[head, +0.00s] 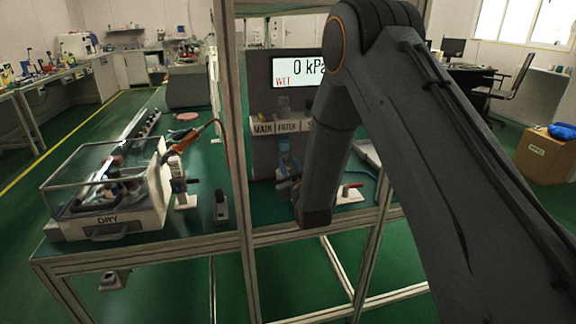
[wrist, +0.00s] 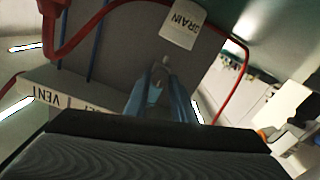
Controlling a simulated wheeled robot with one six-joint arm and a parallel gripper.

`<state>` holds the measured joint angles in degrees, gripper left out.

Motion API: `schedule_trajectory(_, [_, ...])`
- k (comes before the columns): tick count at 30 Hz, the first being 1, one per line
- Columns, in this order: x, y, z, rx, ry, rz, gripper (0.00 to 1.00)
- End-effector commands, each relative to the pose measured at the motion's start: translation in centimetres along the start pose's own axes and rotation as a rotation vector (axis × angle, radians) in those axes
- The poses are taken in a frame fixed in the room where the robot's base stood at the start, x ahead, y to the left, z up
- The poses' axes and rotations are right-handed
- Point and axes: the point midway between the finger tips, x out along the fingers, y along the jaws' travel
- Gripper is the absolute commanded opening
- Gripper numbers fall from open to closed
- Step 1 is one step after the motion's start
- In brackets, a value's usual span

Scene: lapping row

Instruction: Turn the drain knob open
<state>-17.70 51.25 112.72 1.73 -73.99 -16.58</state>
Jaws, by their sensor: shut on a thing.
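The DRAIN label (wrist: 183,24) shows upside down near the top of the wrist view, on a grey face. Just below it, a small pale piece, seemingly the drain knob (wrist: 165,61), sits at the tips of my gripper (wrist: 163,72). The two blue fingers are close together and shut on it. Most of the knob is hidden by the fingers, so I cannot tell its turn angle. In the head view my arm covers the drain area, and I cannot clearly make out the knob there.
A red hose (wrist: 232,95) curves close to the fingers. In the head view a screen (head: 297,68) reads 0 kPa and WET. A bench frame post (head: 237,160) and a clear-lidded DRY box (head: 105,190) stand left of my arm.

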Motion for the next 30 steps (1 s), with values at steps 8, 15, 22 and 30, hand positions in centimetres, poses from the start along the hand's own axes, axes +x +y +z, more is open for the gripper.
schedule_trajectory(8, [0.01,-0.06,0.09,-0.187,0.0,0.0,0.0])
schedule_trajectory(15, [0.03,-0.08,0.07,-0.413,0.0,0.0,0.0])
schedule_trajectory(22, [0.0,-0.13,0.12,-0.632,-0.001,-0.001,0.0])
schedule_trajectory(30, [-0.03,-0.17,0.16,-0.889,-0.001,-0.001,0.0])
